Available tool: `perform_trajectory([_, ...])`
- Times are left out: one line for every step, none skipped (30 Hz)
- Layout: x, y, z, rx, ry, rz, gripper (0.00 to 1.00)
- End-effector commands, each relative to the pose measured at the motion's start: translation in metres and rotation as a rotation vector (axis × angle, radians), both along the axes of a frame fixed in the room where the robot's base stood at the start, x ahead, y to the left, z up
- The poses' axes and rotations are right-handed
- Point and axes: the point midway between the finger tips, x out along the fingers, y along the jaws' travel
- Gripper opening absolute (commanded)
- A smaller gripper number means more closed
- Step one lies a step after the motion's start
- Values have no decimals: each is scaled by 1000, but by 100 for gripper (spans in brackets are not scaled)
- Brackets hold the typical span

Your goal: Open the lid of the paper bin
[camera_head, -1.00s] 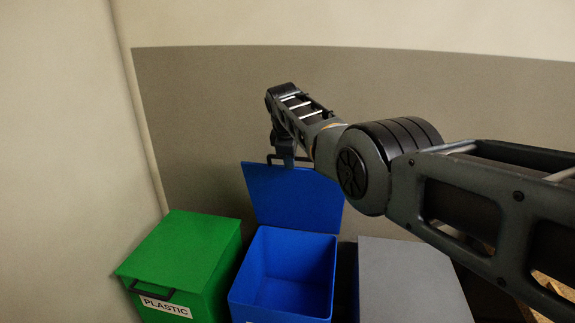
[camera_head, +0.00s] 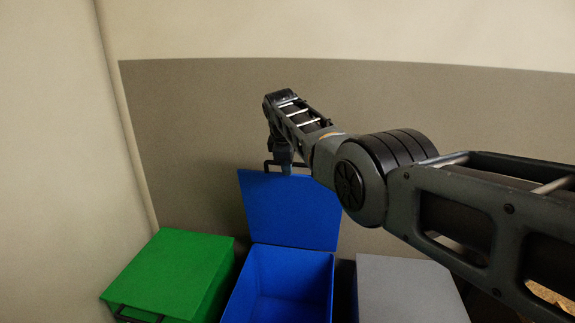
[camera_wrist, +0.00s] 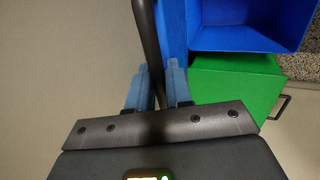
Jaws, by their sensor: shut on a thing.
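The blue bin (camera_head: 300,283) stands in the middle of the row in the head view, open and empty inside. Its blue lid (camera_head: 290,212) is raised upright at the back, near the wall. A dark handle (camera_head: 270,166) sits on the lid's upper edge. My gripper (camera_head: 283,163) is at that edge, partly hidden by my arm. In the wrist view the dark handle bar (camera_wrist: 147,45) runs between the two blue-grey fingers of my gripper (camera_wrist: 157,82), which are shut on it. The blue bin's inside (camera_wrist: 250,22) shows at the upper right there. The bin's label is not visible.
A closed green bin (camera_head: 175,272) with a dark handle stands to the left; it also shows in the wrist view (camera_wrist: 235,95). A closed grey bin (camera_head: 408,290) stands to the right. The wall (camera_head: 200,110) is close behind the lid.

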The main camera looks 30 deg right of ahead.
Motion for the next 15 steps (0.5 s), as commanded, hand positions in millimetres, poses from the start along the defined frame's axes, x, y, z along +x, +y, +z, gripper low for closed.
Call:
perform_trajectory([-1, 0, -2, 1, 3, 1, 0])
perform_trajectory([-1, 0, -2, 1, 3, 1, 0])
perform_trajectory([-1, 0, -2, 1, 3, 1, 22])
perform_trajectory([-1, 0, -2, 1, 3, 1, 25])
perform_trajectory([-1, 0, -2, 1, 3, 1, 28])
perform_trajectory([-1, 0, -2, 0, 2, 1, 32])
perform_trajectory([-1, 0, -2, 0, 2, 1, 35])
perform_trajectory([-1, 0, -2, 0, 2, 0, 35])
perform_trajectory([0, 0, -2, 0, 2, 0, 35])
perform_trajectory([0, 0, -1, 0, 2, 0, 35])
perform_trajectory([0, 0, -1, 0, 2, 0, 35])
perform_trajectory([0, 0, -1, 0, 1, 0, 35])
perform_trajectory([0, 0, -1, 0, 1, 0, 35])
perform_trajectory([0, 0, -1, 0, 1, 0, 35])
perform_trajectory([0, 0, 0, 1, 1, 0, 35])
